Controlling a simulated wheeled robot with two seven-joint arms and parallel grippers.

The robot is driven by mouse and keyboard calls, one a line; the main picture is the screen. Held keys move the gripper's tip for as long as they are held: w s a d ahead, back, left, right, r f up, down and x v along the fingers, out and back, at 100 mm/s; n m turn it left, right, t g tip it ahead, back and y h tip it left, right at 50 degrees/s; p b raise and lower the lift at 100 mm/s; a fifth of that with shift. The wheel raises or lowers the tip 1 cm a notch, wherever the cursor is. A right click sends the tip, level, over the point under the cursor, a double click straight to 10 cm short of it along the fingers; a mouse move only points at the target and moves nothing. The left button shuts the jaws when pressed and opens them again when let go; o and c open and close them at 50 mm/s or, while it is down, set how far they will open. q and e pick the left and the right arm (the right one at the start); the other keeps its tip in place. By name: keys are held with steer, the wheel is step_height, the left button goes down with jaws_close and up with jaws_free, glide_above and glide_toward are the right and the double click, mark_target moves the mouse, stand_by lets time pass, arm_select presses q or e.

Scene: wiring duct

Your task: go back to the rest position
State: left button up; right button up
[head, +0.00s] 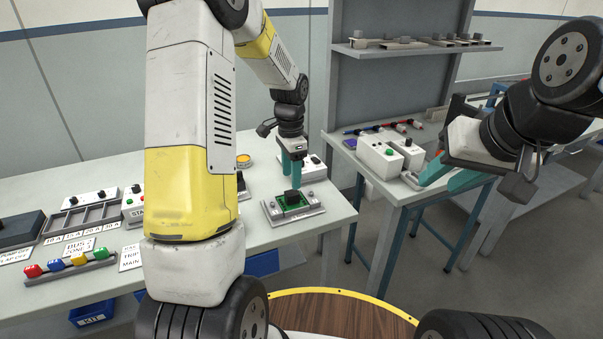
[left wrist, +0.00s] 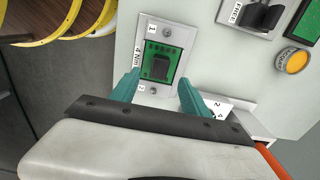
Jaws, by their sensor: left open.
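My left gripper (head: 291,172) is above the near right part of the left table, with its teal fingers pointing down. In the left wrist view the fingers (left wrist: 158,92) are apart with nothing between their tips. A green board with a black block (left wrist: 160,66) sits on a grey mounting plate (left wrist: 143,30) just beyond the tips. The same green board (head: 294,207) shows under the gripper in the head view. I cannot tell whether a finger touches it. My right gripper (head: 450,182) is at the right, in front of the second table, with teal fingers apart and empty.
The left table (head: 200,260) carries a grey tray (head: 92,217), coloured plugs on a rail (head: 70,262) and a box with a yellow button (head: 243,160). White boxes (head: 380,157) stand on the right table. A shelf (head: 420,47) rises behind. Blue bins sit below.

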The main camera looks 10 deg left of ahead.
arm_select(q)
steer(key=shift+r, duration=0.25)
steer(key=shift+r, duration=0.1)
steer(key=s+d+r+n+t+h, duration=0.1)
steer(key=s+r+n+t, duration=0.2)
steer(key=s+r, duration=0.6)
steer(key=s+d+r+n+t+h, duration=0.1)
steer(key=s+r+n+t, duration=0.2)
steer(key=s+r+n, duration=0.4)
steer(key=s+r, duration=0.2)
steer(key=s, duration=0.6)
steer(key=shift+s+r+n, duration=0.15)
steer(key=shift+r+n, duration=0.15)
steer(key=shift+r, duration=0.1)
steer(key=shift+d, duration=0.1)
